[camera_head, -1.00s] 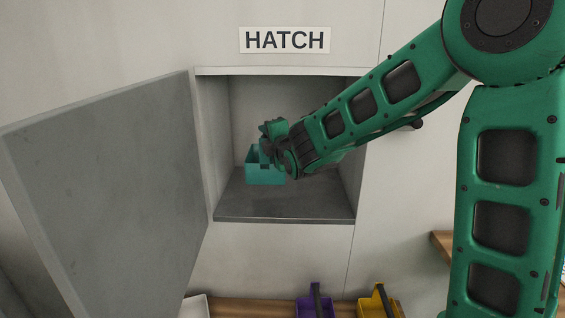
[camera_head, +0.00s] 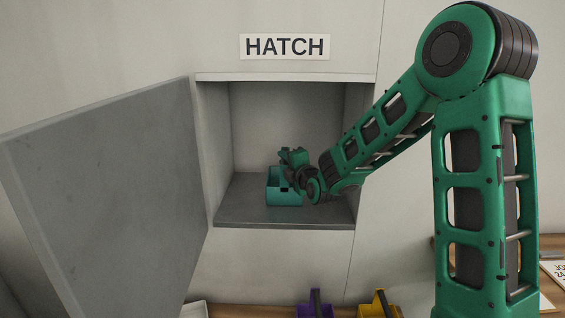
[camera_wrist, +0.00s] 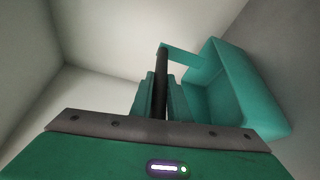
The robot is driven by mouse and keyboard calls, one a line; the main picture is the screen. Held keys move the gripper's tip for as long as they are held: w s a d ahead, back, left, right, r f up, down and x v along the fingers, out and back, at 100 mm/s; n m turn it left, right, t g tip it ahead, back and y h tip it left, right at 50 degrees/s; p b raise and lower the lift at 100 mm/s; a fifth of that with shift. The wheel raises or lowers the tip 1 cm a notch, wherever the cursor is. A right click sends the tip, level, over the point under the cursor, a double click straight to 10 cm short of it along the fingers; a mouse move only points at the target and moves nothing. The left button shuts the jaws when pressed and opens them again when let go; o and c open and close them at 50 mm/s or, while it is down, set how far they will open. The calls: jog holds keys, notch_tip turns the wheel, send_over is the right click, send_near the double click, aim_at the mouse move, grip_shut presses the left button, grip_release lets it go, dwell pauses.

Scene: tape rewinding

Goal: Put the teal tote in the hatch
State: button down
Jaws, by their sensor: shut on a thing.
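The teal tote (camera_head: 283,193) is inside the open hatch (camera_head: 237,210), near the middle of its floor in the head view. I cannot tell whether its base touches the floor. My gripper (camera_head: 297,172) is at the tote's upper right side and shut on its dark handle. In the wrist view, the fingers of my gripper (camera_wrist: 160,98) close around the dark handle bar, and the teal tote (camera_wrist: 235,90) shows to the right, tilted in the picture. Part of the tote is hidden behind the gripper.
The grey hatch door (camera_head: 105,200) stands open to the left. The hatch opening has walls on both sides, with free floor left of the tote. Below, a purple tote (camera_head: 307,310) and a yellow tote (camera_head: 372,308) stand on a wooden shelf.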

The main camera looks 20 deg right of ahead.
jog(key=c, duration=1.7)
grip_release()
jog(key=s, duration=0.8)
jog(key=s+d+r, duration=0.1)
jog(key=s, duration=0.3)
